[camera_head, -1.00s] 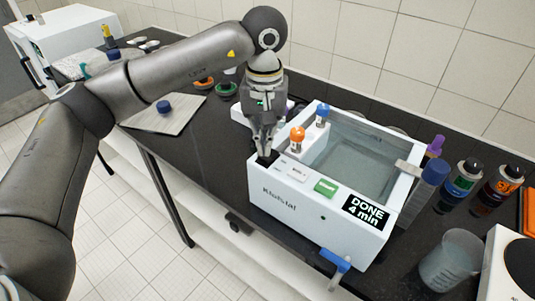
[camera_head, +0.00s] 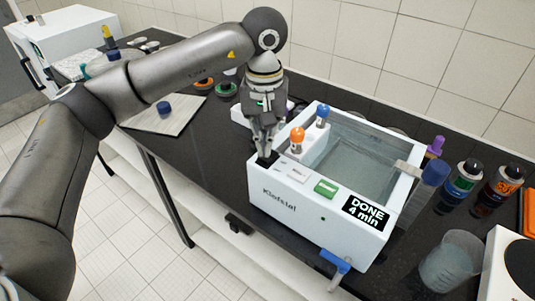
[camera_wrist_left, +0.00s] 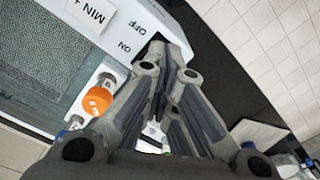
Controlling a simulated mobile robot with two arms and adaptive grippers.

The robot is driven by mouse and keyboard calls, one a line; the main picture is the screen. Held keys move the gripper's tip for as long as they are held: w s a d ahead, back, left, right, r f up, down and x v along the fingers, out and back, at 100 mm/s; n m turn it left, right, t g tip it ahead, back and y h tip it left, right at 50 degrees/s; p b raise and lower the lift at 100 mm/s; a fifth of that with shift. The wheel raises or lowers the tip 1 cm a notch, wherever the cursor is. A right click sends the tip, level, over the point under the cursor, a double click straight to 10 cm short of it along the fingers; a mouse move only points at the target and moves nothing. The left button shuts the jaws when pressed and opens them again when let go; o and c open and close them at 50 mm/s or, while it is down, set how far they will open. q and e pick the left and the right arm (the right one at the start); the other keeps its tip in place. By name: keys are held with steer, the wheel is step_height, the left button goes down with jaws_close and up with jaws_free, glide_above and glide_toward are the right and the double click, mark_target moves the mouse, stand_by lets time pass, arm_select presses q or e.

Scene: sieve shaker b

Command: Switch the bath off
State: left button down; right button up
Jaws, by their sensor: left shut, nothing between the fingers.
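The white bath (camera_head: 285,200) stands on the black bench, with clear water inside and a front display (camera_head: 366,211) reading "DONE 4 min". Its top front ledge carries a white button (camera_head: 298,175) and a green button (camera_head: 325,187). My left gripper (camera_head: 266,152) is shut and empty, pointing down at the left end of this ledge. In the left wrist view its fingertips (camera_wrist_left: 166,48) are beside the printed ON and OFF labels (camera_wrist_left: 125,38). The fingers cover the spot by the labels, so the switch's position and any contact cannot be told. My right gripper is not in view.
An orange-capped tube (camera_head: 297,140) and a blue-capped tube (camera_head: 322,115) stand in the bath close to my gripper. Dark bottles (camera_head: 462,183) and a clear beaker (camera_head: 452,262) are at the right. A pale board (camera_head: 165,116) lies at the left.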

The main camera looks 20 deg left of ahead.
mark_target(265, 159)
arm_select(q)
steer(key=shift+f+b, duration=1.35)
steer(key=shift+f, duration=0.2)
stand_by(0.5)
steer(key=shift+s, duration=0.1)
steer(key=shift+r+p, duration=0.6)
steer(key=shift+r, duration=0.35)
steer(key=shift+r+p, duration=1.35)
steer(key=shift+r, duration=1.25)
steer(key=shift+f, duration=0.1)
